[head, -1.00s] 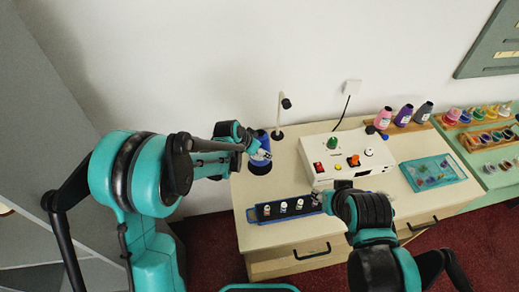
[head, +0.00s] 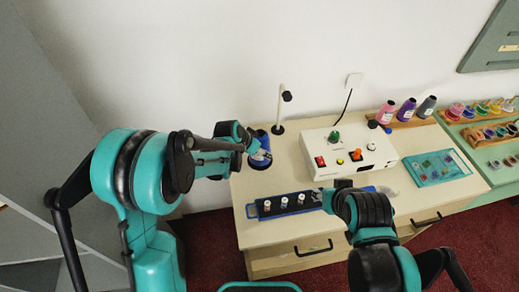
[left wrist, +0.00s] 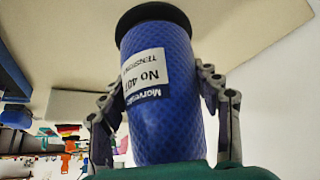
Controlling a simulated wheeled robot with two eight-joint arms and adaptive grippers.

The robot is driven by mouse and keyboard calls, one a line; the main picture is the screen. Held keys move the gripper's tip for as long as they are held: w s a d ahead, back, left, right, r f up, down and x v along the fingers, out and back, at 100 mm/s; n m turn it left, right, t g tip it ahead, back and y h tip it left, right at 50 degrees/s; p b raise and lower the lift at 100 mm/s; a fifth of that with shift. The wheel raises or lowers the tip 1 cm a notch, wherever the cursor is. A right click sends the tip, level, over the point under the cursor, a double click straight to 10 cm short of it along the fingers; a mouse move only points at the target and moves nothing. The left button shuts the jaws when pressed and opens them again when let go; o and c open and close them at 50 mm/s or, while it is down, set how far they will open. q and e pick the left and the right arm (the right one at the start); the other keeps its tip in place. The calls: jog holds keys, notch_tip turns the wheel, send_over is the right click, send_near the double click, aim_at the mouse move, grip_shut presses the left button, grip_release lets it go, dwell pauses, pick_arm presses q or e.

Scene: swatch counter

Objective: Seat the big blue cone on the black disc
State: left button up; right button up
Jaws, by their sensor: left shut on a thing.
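The big blue cone (left wrist: 160,95), with a white label, fills the middle of the left wrist view. My left gripper (left wrist: 165,100) is shut on it, one finger on each side. The far end of the cone meets the black disc (left wrist: 150,14); whether it rests fully on it cannot be told. In the head view the cone (head: 264,142) is partly hidden by my left gripper (head: 254,143), over the disc (head: 260,163) at the counter's back left. My right gripper (head: 333,192) is by the right end of a blue tray; its fingers are not clear.
The blue tray (head: 254,211) holds several small spools at the counter's front. A white control box (head: 336,172) stands right of centre. A thin post (head: 279,110) rises just right of the disc. Several cones (head: 407,112) stand at the back right.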

pick_arm(q)
jog(key=o, duration=1.5)
jog(key=shift+r, duration=0.1)
jog(key=v, duration=1.2)
jog(key=s+a+n+y+b, duration=0.1)
jog(key=s+a+n, duration=0.1)
jog(key=s+a, duration=0.2)
jog(key=s+a+n+t+y, duration=0.1)
jog(key=s+a+n, duration=0.2)
jog(key=s, duration=0.6)
jog(key=s+a+r+n+t+y+b, duration=0.1)
jog(key=s+a+n+y, duration=0.1)
jog(key=s+a, duration=0.4)
jog(key=shift+s+a+n+b, duration=0.3)
jog(key=shift+s+n, duration=0.3)
jog(key=shift+s, duration=0.15)
